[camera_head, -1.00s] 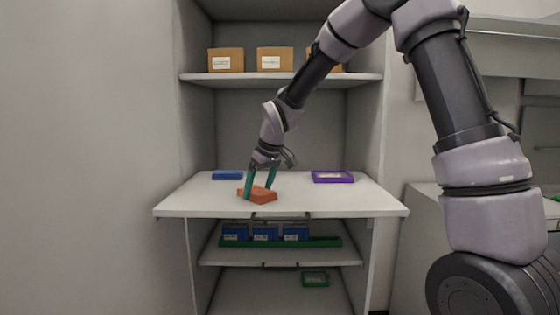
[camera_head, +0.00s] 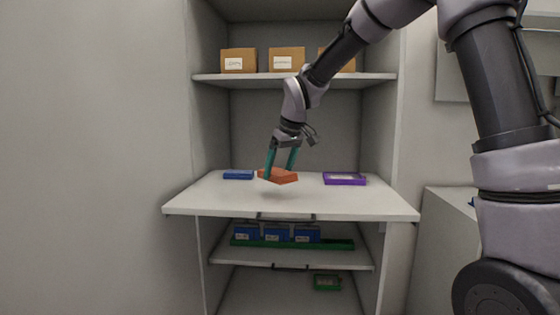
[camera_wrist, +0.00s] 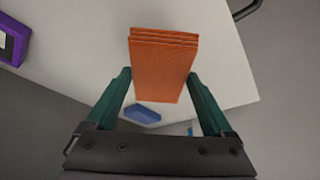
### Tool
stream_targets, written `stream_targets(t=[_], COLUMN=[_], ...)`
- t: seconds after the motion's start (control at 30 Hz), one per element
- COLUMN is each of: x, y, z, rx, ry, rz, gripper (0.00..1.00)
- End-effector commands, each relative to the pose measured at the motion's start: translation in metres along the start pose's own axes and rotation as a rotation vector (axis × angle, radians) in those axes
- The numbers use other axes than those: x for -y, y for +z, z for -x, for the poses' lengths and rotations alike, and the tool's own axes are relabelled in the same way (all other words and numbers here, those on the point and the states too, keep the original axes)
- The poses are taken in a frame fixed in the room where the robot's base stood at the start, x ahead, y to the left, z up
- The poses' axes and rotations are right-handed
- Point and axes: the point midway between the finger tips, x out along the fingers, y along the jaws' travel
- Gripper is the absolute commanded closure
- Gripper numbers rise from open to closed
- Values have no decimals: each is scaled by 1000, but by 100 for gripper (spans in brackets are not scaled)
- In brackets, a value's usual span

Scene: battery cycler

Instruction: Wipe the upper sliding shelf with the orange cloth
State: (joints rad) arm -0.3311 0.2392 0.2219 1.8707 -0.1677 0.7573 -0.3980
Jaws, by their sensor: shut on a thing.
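The orange cloth (camera_head: 279,176) is a folded block held between the teal fingers of my gripper (camera_head: 281,170). In the head view it hangs a little above the white upper sliding shelf (camera_head: 230,205), with a shadow beneath it. In the wrist view the cloth (camera_wrist: 162,65) shows its stacked folds between the two fingers of my gripper (camera_wrist: 163,98). The shelf (camera_wrist: 225,75) lies below it, its edge crossing the view.
A blue block (camera_head: 238,174) lies at the back left of the upper shelf and a purple-framed item (camera_head: 344,179) at the back right. Several blue boxes stand in a green tray (camera_head: 340,244) on the lower shelf. Cardboard boxes (camera_head: 287,59) stand on the fixed shelf above.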

Motion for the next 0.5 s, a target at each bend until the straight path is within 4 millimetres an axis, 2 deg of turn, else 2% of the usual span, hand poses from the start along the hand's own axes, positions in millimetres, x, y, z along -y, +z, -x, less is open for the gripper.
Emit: stream_targets(t=[0.2,0.5], x=[3,4], y=[-4,-5], z=[18,21], rx=[-2,-1], ry=[1,2], rz=[-2,-2], gripper=[66,66])
